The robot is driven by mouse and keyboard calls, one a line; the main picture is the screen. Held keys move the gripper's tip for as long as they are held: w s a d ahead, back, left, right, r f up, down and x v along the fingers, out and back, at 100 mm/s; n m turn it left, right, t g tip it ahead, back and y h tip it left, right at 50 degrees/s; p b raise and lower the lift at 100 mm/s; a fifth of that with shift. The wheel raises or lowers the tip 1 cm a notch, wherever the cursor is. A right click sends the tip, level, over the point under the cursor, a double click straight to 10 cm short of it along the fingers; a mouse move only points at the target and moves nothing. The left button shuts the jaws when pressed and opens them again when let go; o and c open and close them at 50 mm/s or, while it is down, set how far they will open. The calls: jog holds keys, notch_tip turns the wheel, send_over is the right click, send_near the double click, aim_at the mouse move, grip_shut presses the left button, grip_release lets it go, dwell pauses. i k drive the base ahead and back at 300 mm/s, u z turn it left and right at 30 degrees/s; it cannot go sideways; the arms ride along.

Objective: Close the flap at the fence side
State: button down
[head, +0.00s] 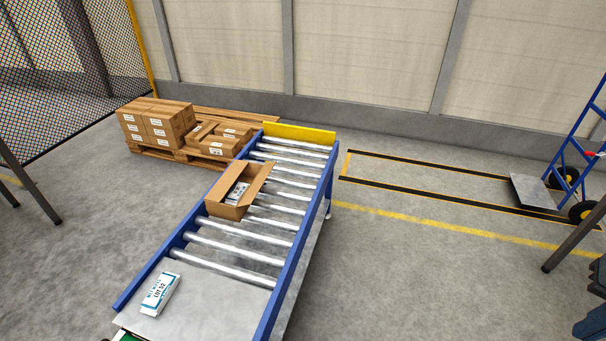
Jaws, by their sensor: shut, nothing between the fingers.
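An open cardboard carton (229,211) sits on the roller conveyor, about halfway along it and near its left rail. A white printed packet (237,193) shows inside it. A flap (257,183) stands out along its right side. Another flap (224,182) shows along the left side, toward the mesh fence (60,75); its exact angle is hard to tell at this size. The carton's top is uncovered in the middle. My gripper is not in view.
The roller conveyor has blue rails (292,262) and a yellow end stop (299,133). A white packet (160,293) lies on its near plate. Stacked cartons (157,122) stand on a pallet (176,153) behind. A blue hand truck (570,165) stands right; floor between is clear.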

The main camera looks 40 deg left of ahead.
aim_at(252, 191)
jog(key=u, duration=0.05)
jog(key=i, duration=0.65)
jog(key=u, duration=0.75)
jog(key=i, duration=0.65)
jog(key=u, duration=0.7)
